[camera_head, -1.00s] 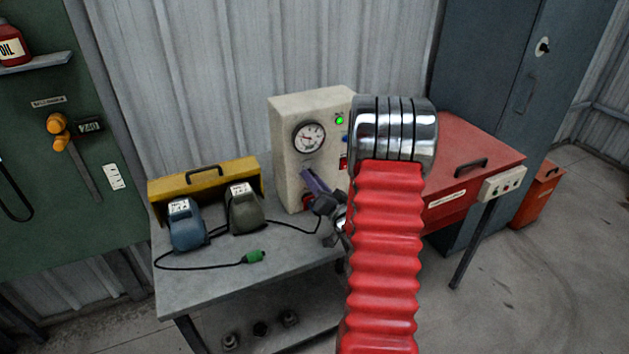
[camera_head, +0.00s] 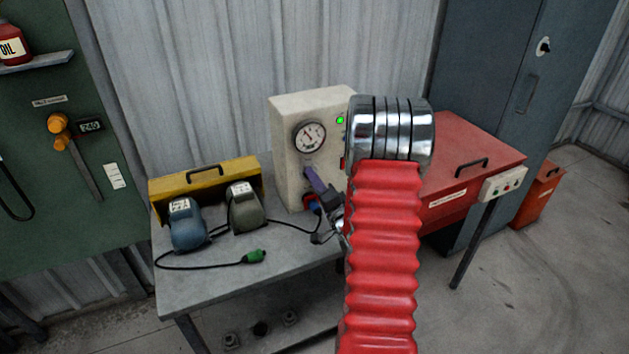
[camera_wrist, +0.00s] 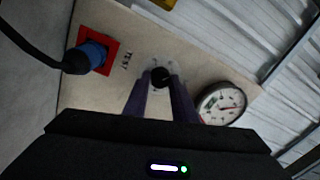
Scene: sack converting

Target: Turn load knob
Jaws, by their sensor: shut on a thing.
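The load knob (camera_wrist: 161,77) is a small black knob on the cream panel of a box (camera_wrist: 112,20). My gripper (camera_wrist: 160,85) has its purple fingers on either side of the knob, shut on it. In the head view my gripper (camera_head: 314,180) reaches the front of the cream box (camera_head: 286,150) just below a round dial gauge (camera_head: 308,136); the knob is hidden there by the fingers. The gauge also shows right of the knob in the wrist view (camera_wrist: 222,104).
A blue round fitting (camera_wrist: 91,55) on a red plate sits near my fingers. A green lamp (camera_head: 340,120) is lit on the box. Two rounded units (camera_head: 187,228) (camera_head: 245,212) and a green-ended cable (camera_head: 254,257) lie left on the bench (camera_head: 205,287). A red case (camera_head: 480,143) stands right.

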